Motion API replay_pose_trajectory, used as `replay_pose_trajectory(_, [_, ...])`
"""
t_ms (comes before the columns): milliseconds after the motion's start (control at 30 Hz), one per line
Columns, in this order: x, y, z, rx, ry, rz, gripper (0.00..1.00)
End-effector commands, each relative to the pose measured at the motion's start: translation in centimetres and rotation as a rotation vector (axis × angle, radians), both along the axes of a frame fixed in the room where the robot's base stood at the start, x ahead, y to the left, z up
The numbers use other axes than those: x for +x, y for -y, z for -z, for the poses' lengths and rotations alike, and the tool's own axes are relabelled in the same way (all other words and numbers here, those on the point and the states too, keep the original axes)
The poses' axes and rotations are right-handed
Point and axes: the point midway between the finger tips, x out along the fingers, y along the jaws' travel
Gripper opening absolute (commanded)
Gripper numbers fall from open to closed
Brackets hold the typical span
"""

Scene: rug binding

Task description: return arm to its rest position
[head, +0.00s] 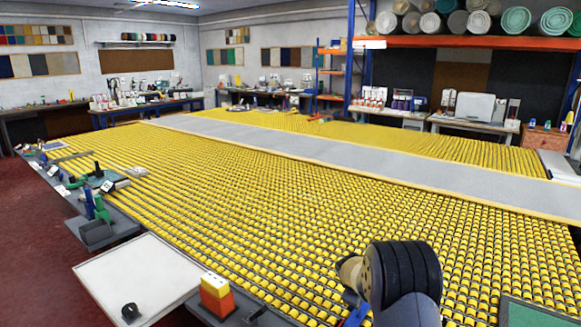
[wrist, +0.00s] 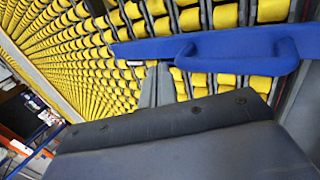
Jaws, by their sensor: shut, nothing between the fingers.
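My arm shows at the lower right of the head view, above the near part of the yellow roller table (head: 270,190). My gripper's fingers are not clearly seen there. In the wrist view my gripper (wrist: 156,84) is shut and empty, its narrow grey fingers together over the yellow rollers. A blue tool with a loop handle (wrist: 210,48) lies just beyond the fingertips. I cannot tell whether the fingers touch it. Part of a blue thing (head: 356,314) also shows beside my arm in the head view.
Small tools and a dark bin (head: 96,233) line the left edge. A green mat (head: 530,314) lies at lower right. A grey strip (head: 330,150) crosses the table. The middle rollers are clear.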

Motion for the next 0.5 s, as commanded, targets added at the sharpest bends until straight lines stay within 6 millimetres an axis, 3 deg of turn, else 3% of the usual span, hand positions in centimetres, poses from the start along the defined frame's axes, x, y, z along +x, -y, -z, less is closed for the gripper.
replay_pose_trajectory(500, [-0.4, -0.4, -3.2, -0.052, 0.077, -0.001, 0.00])
